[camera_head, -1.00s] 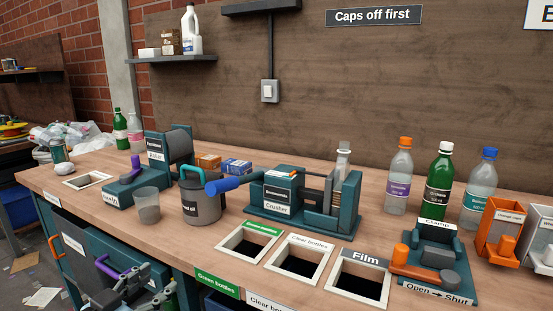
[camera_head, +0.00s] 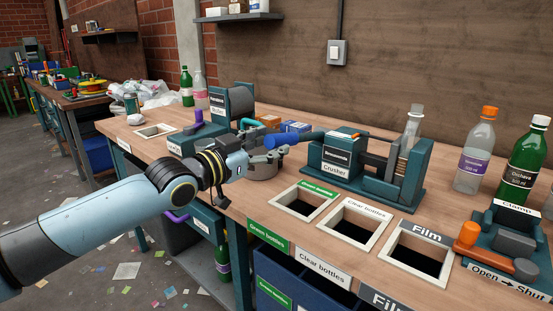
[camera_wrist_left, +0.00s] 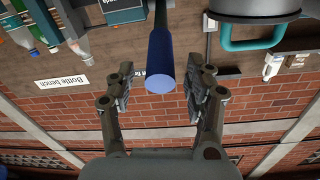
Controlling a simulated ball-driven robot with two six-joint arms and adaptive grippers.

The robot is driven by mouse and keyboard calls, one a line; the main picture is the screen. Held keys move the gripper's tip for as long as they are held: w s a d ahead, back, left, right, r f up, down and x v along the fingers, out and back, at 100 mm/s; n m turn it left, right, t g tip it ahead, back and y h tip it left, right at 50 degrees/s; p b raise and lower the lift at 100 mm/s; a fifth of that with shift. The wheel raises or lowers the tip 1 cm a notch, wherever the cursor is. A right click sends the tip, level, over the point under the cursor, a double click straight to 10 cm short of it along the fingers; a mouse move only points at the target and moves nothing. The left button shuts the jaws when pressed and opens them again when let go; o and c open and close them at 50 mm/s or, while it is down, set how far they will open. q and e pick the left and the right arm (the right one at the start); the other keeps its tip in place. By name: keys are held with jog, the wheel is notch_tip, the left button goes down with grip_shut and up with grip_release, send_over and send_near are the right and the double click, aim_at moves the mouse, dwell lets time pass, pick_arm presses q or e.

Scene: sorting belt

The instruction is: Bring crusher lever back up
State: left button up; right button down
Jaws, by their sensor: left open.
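The crusher (camera_head: 338,158) is a teal machine on the bench with a clear bottle (camera_head: 412,130) in its right part. Its lever has a blue handle (camera_head: 283,140) that sticks out to the left, roughly level. In the left wrist view the blue handle (camera_wrist_left: 160,62) lies between the two open fingers of the left gripper (camera_wrist_left: 160,88); no contact shows. My right gripper is out of view.
Framed bin openings (camera_head: 305,203) lie in front of the crusher. The orange-handled clamp (camera_head: 512,242) stands at the right. An orange-capped bottle (camera_head: 474,155) and a green bottle (camera_head: 525,160) stand behind it.

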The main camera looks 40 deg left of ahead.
aim_at(301, 138)
pick_arm(q)
jog(key=shift+w+d+f+b, duration=0.15)
jog(key=shift+w+b, duration=0.4)
jog(key=shift+w, duration=0.4)
jog(key=shift+w+r, duration=0.2)
jog(key=shift+w, duration=0.1)
grip_shut()
